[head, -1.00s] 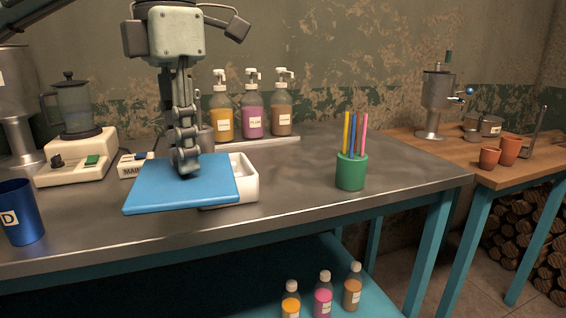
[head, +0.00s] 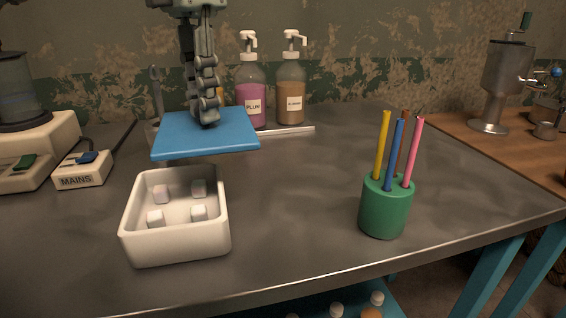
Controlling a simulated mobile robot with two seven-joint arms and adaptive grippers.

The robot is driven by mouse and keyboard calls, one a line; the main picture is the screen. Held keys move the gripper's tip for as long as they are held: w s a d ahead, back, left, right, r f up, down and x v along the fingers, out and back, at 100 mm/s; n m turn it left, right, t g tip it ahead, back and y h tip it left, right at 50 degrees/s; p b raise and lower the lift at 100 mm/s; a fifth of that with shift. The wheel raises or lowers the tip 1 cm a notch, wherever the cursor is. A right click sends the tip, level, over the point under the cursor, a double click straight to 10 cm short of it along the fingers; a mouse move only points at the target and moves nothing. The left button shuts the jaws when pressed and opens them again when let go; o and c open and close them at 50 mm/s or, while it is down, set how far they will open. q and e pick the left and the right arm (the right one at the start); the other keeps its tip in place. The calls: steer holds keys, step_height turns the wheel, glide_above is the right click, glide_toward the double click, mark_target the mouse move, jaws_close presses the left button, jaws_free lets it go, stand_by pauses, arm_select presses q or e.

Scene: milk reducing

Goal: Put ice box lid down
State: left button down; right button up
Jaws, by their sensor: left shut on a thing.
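The blue ice box lid (head: 207,136) is in the head view, behind the box and apart from it, in front of the pump bottles. My left gripper (head: 206,115) comes down from above and is shut on the lid's top; the exact grip point is hard to see. I cannot tell whether the lid touches the counter. The white ice box (head: 180,245) stands open on the counter (head: 290,220) with several pale cubes inside. My right gripper is not in view.
A green cup (head: 383,215) with several coloured straws stands at the right. Plum (head: 251,95) and brown (head: 290,92) pump bottles stand on a tray behind the lid. A MAINS switch box (head: 82,172) and a blender base (head: 40,150) are at left. The middle counter is clear.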

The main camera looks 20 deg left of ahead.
mark_target(248, 118)
arm_select(q)
steer(key=w+d+f+b, duration=0.1)
steer(key=w+d+f, duration=0.1)
steer(key=d+f, duration=0.1)
steer(key=shift+w, duration=0.25)
steer(key=shift+w+d+f, duration=0.5)
steer(key=shift+w+d, duration=0.15)
steer(key=shift+w, duration=0.1)
steer(key=w+d+f, duration=0.2)
steer(key=w+d, duration=0.1)
steer(key=shift+w+f, duration=0.2)
steer(key=shift+w, duration=0.05)
steer(key=shift+w+d+f, duration=0.1)
steer(key=shift+f, duration=0.15)
step_height(248, 118, down, 4)
steer(key=shift+r, duration=0.15)
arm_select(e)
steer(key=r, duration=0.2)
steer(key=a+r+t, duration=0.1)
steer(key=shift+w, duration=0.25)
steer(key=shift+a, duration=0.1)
